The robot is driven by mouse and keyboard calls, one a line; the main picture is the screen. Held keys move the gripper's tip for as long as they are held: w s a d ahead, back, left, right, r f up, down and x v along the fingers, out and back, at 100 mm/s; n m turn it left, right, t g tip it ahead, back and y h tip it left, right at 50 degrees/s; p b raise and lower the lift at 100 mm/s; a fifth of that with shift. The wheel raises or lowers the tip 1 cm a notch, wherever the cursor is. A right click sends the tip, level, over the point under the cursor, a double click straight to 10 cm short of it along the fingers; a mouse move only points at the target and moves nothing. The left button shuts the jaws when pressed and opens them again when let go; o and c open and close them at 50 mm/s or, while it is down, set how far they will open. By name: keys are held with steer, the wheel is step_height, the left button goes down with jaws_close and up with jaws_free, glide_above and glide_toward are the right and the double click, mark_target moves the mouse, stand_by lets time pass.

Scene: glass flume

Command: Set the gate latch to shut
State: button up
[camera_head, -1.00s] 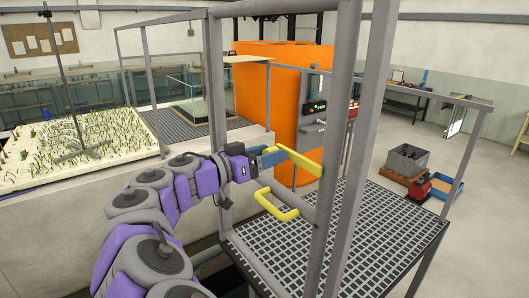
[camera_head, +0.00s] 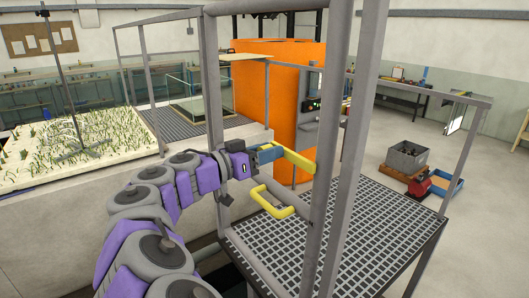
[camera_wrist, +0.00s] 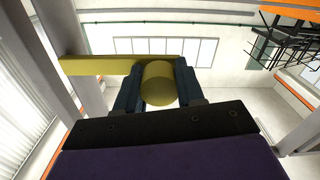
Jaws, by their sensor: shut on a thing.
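The latch is a flat yellow bar (camera_head: 302,162) on the grey gate frame in the head view, slanting slightly down to the right towards the upright post. My gripper (camera_head: 280,152) has blue fingers and is at the bar's left end. In the wrist view the bar (camera_wrist: 95,65) runs to the left, and a round yellow knob (camera_wrist: 158,83) sits between the two fingers of my gripper (camera_wrist: 160,90). The fingers are shut on this knob. A yellow U-shaped handle (camera_head: 270,203) is lower on the gate, below my gripper and apart from it. The bar's right end meets or passes close to the post; I cannot tell which.
Grey upright posts (camera_head: 330,120) stand close to the right of the latch. A grated platform (camera_head: 365,225) lies beyond the gate. An orange cabinet (camera_head: 265,95) stands behind. A planted bed (camera_head: 70,150) is at the left. The floor at the right has open room.

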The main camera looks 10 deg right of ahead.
jaws_close()
steer(key=shift+s+d+f+b, duration=0.15)
steer(key=shift+b, duration=0.45)
steer(key=s+b, duration=0.1)
steer(key=s+d+b, duration=0.1)
steer(key=s+b, duration=0.2)
steer(key=b, duration=0.1)
steer(key=shift+s+d, duration=0.2)
steer(key=shift+d, duration=0.2)
steer(key=o, duration=0.8)
jaws_free()
steer(key=o, duration=0.4)
steer(key=shift+d, duration=0.2)
steer(key=shift+c, duration=0.2)
steer(key=shift+a, duration=0.1)
